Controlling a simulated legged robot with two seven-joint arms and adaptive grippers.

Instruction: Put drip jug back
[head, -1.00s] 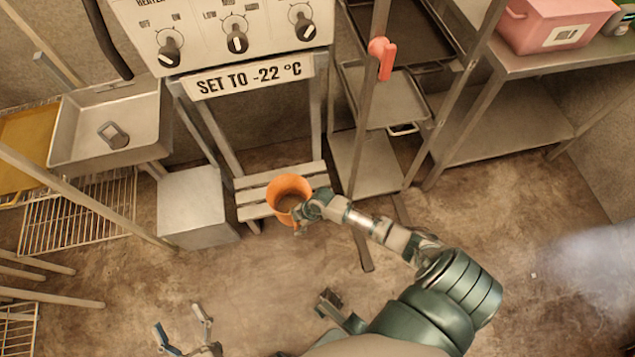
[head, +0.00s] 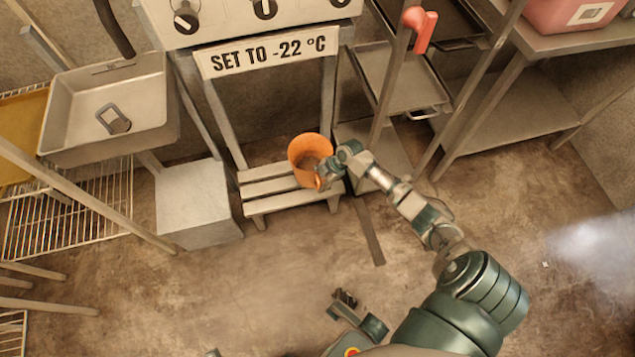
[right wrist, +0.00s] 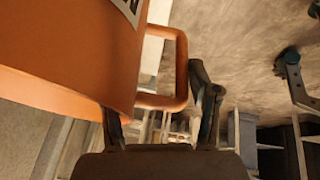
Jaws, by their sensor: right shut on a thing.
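The drip jug (head: 308,150) is orange and open-topped, at the right part of a low slatted bench (head: 265,188) in the head view. I cannot tell whether it rests on the slats or hangs just above them. My right gripper (head: 330,172) is at the jug's right side, shut on it. In the right wrist view the jug's orange wall (right wrist: 70,60) fills the upper left, and its squared handle (right wrist: 181,70) reaches between the fingers (right wrist: 160,110). Only a small tip of my left gripper (head: 213,352) shows at the bottom edge of the head view.
A control panel with a "SET TO -22 °C" sign (head: 268,54) stands above the bench. A grey box (head: 195,205) is left of it, below a steel basin (head: 110,110). A tray rack (head: 395,80) stands to the right.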

